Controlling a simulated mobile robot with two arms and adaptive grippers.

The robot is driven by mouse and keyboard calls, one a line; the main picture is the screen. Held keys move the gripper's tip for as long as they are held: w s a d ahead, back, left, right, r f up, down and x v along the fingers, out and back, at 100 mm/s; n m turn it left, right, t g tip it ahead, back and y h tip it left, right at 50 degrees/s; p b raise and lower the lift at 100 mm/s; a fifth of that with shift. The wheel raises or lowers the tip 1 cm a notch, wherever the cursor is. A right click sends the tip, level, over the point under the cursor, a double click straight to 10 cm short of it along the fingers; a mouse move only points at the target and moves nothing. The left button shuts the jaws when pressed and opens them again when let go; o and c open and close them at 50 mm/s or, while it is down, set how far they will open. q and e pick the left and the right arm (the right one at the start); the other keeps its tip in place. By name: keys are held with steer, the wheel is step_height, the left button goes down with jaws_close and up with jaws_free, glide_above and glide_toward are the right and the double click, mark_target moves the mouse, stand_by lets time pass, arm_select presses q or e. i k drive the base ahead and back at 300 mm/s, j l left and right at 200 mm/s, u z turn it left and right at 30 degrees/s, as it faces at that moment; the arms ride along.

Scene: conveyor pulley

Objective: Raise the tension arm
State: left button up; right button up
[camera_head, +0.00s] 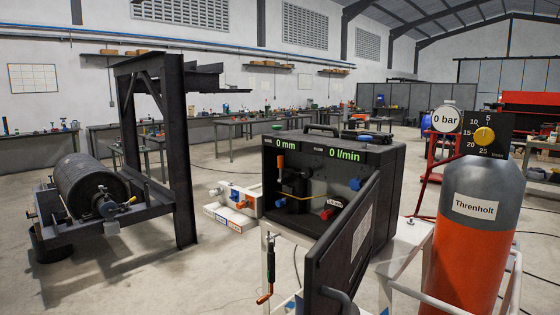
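Neither of my grippers shows in the head view. At the left stands a conveyor pulley (92,182), a dark ribbed drum on a low black frame (150,208). A small lever with an orange grip (130,201) sits on the frame at the drum's right end. I cannot tell for sure which part is the tension arm. A tall black steel stand (183,150) rises right of the drum, with a beam (205,78) reaching right at its top.
A black case (388,170) with its door (345,240) open stands in the middle; its displays read 0 mm and 0 l/min. An orange and grey cylinder (470,250) with a 0 bar gauge (446,119) stands at the right. Open floor (130,275) lies at the lower left.

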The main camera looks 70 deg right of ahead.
mark_target(280, 159)
steer(key=i+l+z, duration=0.1)
steer(key=i+z, duration=0.15)
steer(key=z, duration=0.15)
steer(key=i+z, duration=0.55)
steer(key=z, duration=0.3)
steer(key=i+j+z, duration=0.15)
steer(key=z, duration=0.25)
steer(key=i, duration=0.1)
